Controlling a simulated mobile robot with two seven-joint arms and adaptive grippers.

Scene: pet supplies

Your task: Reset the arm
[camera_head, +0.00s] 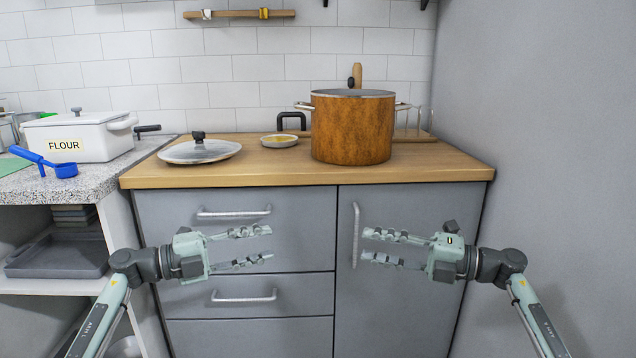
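My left gripper (257,247) is in front of the grey drawers, with its fingers pointing right. Its two fingers are apart and nothing is between them. My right gripper (374,246) is in front of the grey cabinet door, with its fingers pointing left. Its fingers are also apart and empty. The two grippers face each other at about the same height, below the counter top, with a gap between them. Whether either touches the cabinet front cannot be told for certain, but both appear clear of the handles.
A brown pot (352,128), a glass lid (199,150) and a small dish (279,141) stand on the wooden counter (250,174). A white flour box (80,137) and a blue scoop (62,169) are on the left counter. A grey wall (560,130) bounds the right side.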

